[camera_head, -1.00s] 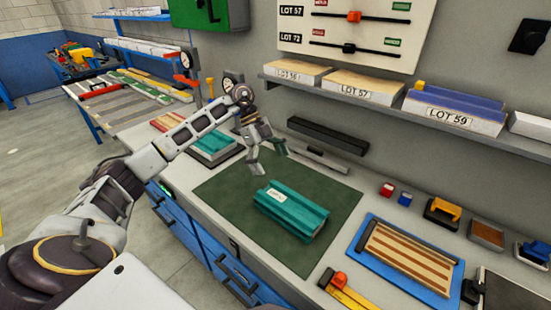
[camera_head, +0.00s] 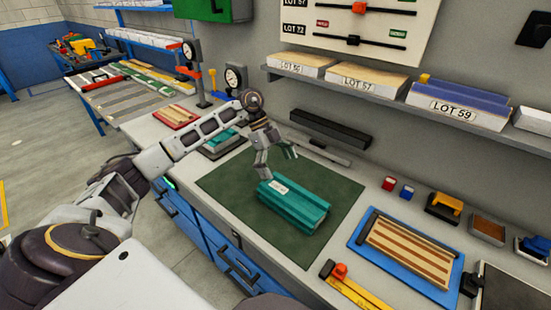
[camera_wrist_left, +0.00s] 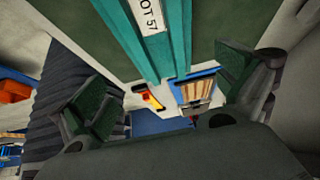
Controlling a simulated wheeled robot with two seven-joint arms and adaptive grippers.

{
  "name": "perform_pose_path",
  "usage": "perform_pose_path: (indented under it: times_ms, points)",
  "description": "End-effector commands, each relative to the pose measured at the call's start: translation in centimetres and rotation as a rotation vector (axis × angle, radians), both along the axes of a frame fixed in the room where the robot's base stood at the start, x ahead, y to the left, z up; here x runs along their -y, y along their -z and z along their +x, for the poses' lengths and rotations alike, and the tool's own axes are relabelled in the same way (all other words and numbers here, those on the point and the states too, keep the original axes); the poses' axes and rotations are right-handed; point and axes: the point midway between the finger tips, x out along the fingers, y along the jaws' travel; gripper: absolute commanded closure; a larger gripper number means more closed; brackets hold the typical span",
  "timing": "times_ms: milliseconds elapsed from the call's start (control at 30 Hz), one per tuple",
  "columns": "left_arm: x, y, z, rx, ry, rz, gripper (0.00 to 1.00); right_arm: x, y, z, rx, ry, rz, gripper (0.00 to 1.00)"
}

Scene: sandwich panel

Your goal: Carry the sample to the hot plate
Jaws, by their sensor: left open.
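The sample, a teal ribbed panel (camera_head: 297,208), lies on a dark green mat (camera_head: 233,190). Its white label reads LOT 57 in the left wrist view (camera_wrist_left: 178,45). My left gripper (camera_head: 276,164) is open just above the panel's far left end, with its fingers spread to either side. In the left wrist view its two green-padded fingers (camera_wrist_left: 165,95) stand wide apart with the panel between them, not visibly touching it. I cannot say for sure which thing is the hot plate; a dark flat plate (camera_head: 507,292) is cut off at the lower right. My right gripper is out of view.
A blue tray with wooden strips (camera_head: 447,285) lies right of the mat. A yellow tool with a red knob (camera_head: 357,292) lies nearer. Small blocks (camera_head: 389,184) stand behind the tray. A shelf (camera_head: 390,92) with labelled lots overhangs the back. Another teal piece (camera_head: 222,140) lies left.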

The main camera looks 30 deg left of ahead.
Motion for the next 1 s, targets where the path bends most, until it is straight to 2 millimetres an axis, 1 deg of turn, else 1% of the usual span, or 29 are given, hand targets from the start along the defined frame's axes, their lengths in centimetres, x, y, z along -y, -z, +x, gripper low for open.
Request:
perform_pose_path:
  times_ms: [167, 333, 600, 800, 1000]
  points:
    - [1.2, 1.9, -0.2, -0.001, 0.000, 0.000, 0.00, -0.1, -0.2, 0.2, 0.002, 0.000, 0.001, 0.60]
    - [2.3, 3.6, -0.4, -0.002, 0.001, -0.001, 0.00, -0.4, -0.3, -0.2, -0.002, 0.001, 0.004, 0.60]
    - [4.0, 6.2, -0.6, -0.001, 0.001, -0.001, 0.00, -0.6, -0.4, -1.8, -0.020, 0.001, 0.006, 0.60]
    - [4.8, 7.6, -0.7, -0.001, 0.000, 0.000, 0.00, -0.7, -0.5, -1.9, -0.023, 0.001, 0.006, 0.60]
    - [5.1, 8.0, -0.7, 0.000, -0.001, 0.000, 0.00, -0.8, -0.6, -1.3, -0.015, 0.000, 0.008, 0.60]
